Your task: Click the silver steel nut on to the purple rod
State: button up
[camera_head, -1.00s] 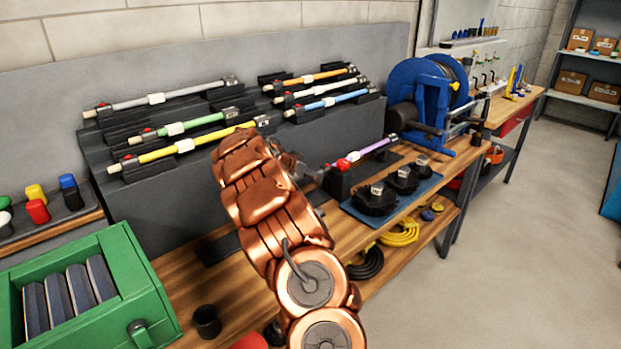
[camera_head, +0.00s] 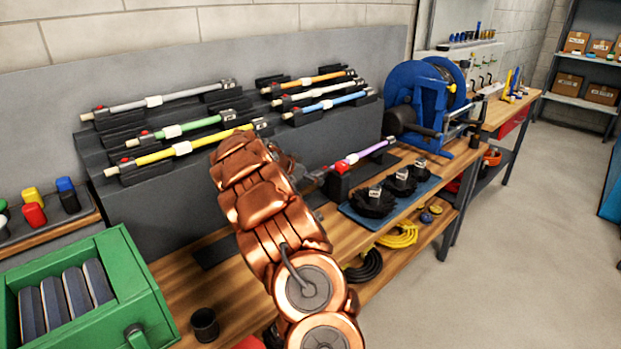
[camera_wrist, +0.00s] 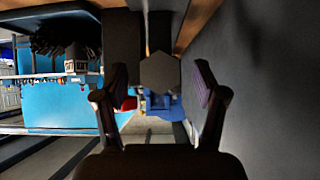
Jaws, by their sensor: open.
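The purple rod (camera_head: 372,150) lies in a black holder (camera_head: 338,186) on the bench, with a red and white part near its left end. My gripper (camera_head: 316,178) is at that left end, partly hidden by my arm. In the wrist view my gripper (camera_wrist: 160,95) is open, and a dark grey hexagonal face (camera_wrist: 160,72) shows between and beyond its fingers, with no visible contact. I cannot tell whether this face is the silver steel nut or the rod's end fitting.
Other coloured rods, such as the yellow rod (camera_head: 180,149), rest on dark racks behind my arm. A blue reel (camera_head: 427,92) stands beyond the purple rod. A green box (camera_head: 128,285) and a black cup (camera_head: 204,324) are at front left.

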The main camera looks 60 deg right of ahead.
jog(key=v, duration=1.1)
jog(key=shift+a+r, duration=0.3)
